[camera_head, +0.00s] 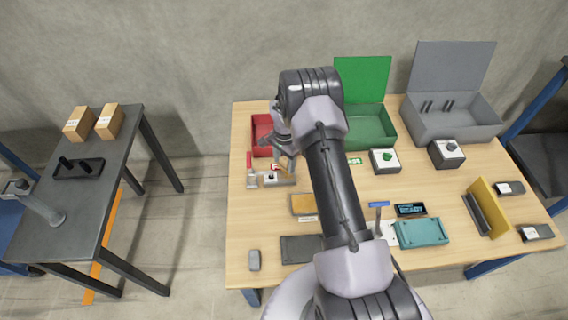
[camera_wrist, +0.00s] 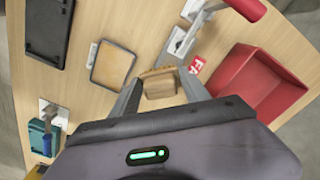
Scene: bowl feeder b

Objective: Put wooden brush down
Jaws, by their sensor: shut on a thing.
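The wooden brush (camera_wrist: 160,88) is a small tan block between the two fingers of my gripper (camera_wrist: 157,80) in the wrist view. My gripper is shut on it. In the head view my gripper (camera_head: 285,153) hangs over the left part of the wooden table (camera_head: 240,215), just in front of the red bin. The brush is mostly hidden or too small to make out there. I cannot tell how high it is above the table top.
An open red bin (camera_head: 261,127) stands behind my gripper, with a red-handled clamp (camera_head: 250,172) to its left front. A tan-filled tray (camera_head: 304,204) and a dark tray (camera_head: 299,249) lie nearer. Green (camera_head: 374,125) and grey (camera_head: 458,117) lidded boxes stand at the back right. The table's left front is mostly clear.

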